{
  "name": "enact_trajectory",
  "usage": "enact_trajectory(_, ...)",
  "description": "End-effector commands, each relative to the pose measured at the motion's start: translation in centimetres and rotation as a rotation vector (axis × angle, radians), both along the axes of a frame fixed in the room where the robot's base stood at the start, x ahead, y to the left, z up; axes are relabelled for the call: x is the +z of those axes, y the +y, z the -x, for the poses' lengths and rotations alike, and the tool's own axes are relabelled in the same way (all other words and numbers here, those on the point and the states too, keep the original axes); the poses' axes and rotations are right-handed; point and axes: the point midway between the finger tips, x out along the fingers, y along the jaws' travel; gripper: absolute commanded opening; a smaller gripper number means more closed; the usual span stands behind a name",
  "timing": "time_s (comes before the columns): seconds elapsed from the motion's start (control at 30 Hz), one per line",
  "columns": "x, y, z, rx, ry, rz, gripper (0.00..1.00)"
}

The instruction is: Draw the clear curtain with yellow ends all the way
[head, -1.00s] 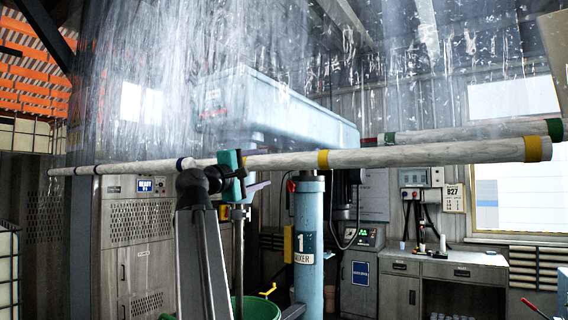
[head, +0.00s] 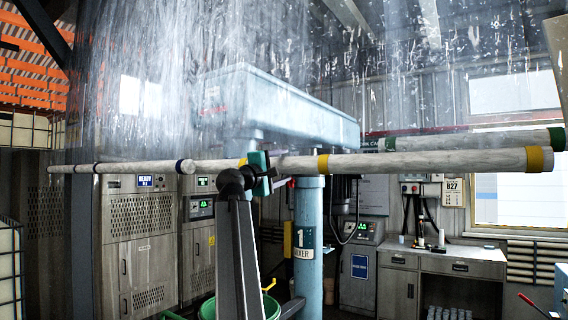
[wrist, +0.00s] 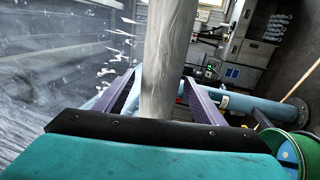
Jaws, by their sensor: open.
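The clear curtain (head: 300,50) hangs across the top of the head view as a streaky see-through sheet. A pale wrapped bar with yellow bands (head: 430,162) runs level below it, with a yellow band near its middle and one at its right end. My gripper (head: 262,172), teal with dark parts, is at the left part of this bar, by another yellow band. In the wrist view the pale bar (wrist: 168,60) passes between the two purple fingers of my gripper (wrist: 165,100), which are open around it. Whether they touch it cannot be told.
A similar bar with green bands (head: 470,141) lies behind on the right, and one with blue bands (head: 140,167) at left. A blue mixer column (head: 308,245) and green bin (head: 240,307) stand behind my arm. Grey cabinets (head: 140,240) and a desk (head: 450,265) line the back.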

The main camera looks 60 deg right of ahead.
Motion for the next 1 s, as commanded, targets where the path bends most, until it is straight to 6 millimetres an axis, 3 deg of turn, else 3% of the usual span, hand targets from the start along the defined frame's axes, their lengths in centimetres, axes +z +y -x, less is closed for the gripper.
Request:
enact_trajectory(0.47,0.11,-1.01,0.03,0.000,0.000,-0.001,0.63)
enact_trajectory(0.8,0.12,-0.99,0.02,0.000,0.000,-0.001,0.06)
enact_trajectory(1.0,-0.15,-0.99,0.03,0.000,0.000,-0.001,0.05)
